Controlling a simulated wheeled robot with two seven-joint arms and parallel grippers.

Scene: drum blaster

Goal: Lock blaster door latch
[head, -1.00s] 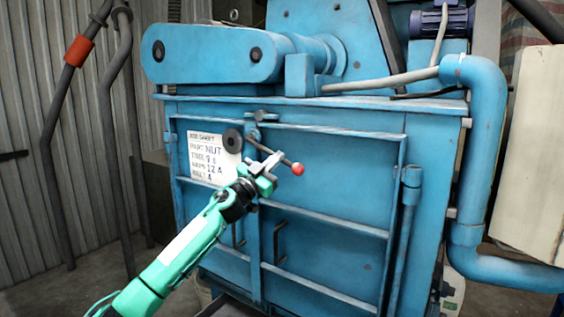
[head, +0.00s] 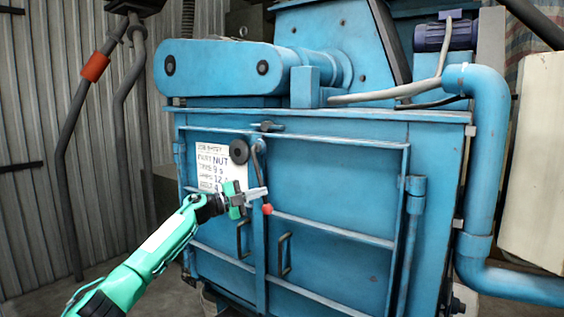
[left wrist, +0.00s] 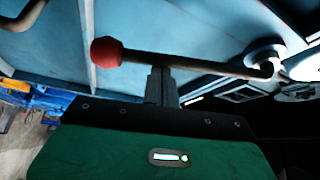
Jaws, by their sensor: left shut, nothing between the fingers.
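The blaster door latch is a dark lever with a red ball knob (head: 267,209) at its lower end and a round black disc (head: 239,151) at its top left. The lever hangs nearly straight down along the seam of the blue double doors (head: 330,185). My left gripper (head: 262,193) is shut and empty, with its fingertips close beside the lever just above the knob. In the left wrist view the shut fingers (left wrist: 160,88) stand right by the lever rod (left wrist: 185,64), near the red knob (left wrist: 107,52); whether they touch it I cannot tell. My right gripper is out of view.
A small dark catch (head: 267,127) sits on the top edge above the doors. Two door handles, one of them the right handle (head: 284,255), stick out below the latch. A white job sheet (head: 210,165) is on the left door. A blue pipe (head: 482,180) runs down the right side.

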